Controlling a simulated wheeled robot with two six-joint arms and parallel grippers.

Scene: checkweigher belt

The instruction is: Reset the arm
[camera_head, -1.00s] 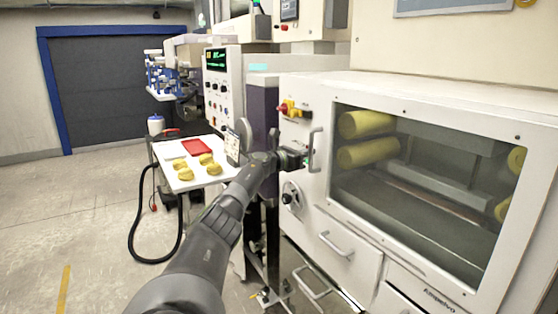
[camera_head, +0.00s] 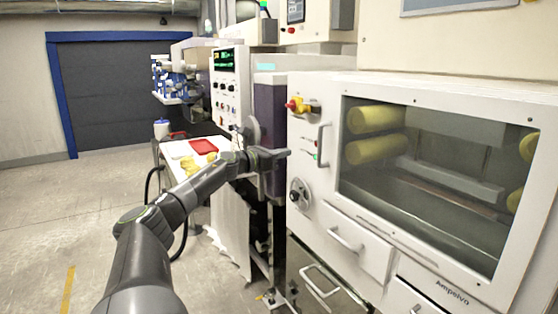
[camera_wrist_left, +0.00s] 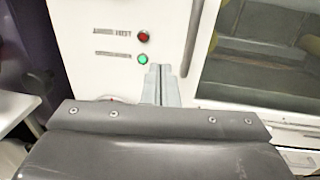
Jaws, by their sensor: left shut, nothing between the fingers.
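My left arm reaches in from the bottom left of the head view. Its gripper (camera_head: 284,153) is shut and empty, just in front of the left edge of the white machine (camera_head: 305,170). In the left wrist view the closed fingers (camera_wrist_left: 161,82) point at the white panel. There a red button (camera_wrist_left: 144,36) and a lit green button (camera_wrist_left: 143,58) sit just above and to the left of the fingertips. A gap seems to lie between fingers and panel, but its size is hard to tell. My right gripper is in neither view.
A red and yellow emergency stop (camera_head: 297,105), a vertical handle (camera_head: 322,145) and a round knob (camera_head: 299,194) stick out of the machine front. A white table (camera_head: 178,150) with a red tray (camera_head: 203,146) and yellow items stands behind my arm. Floor at left is open.

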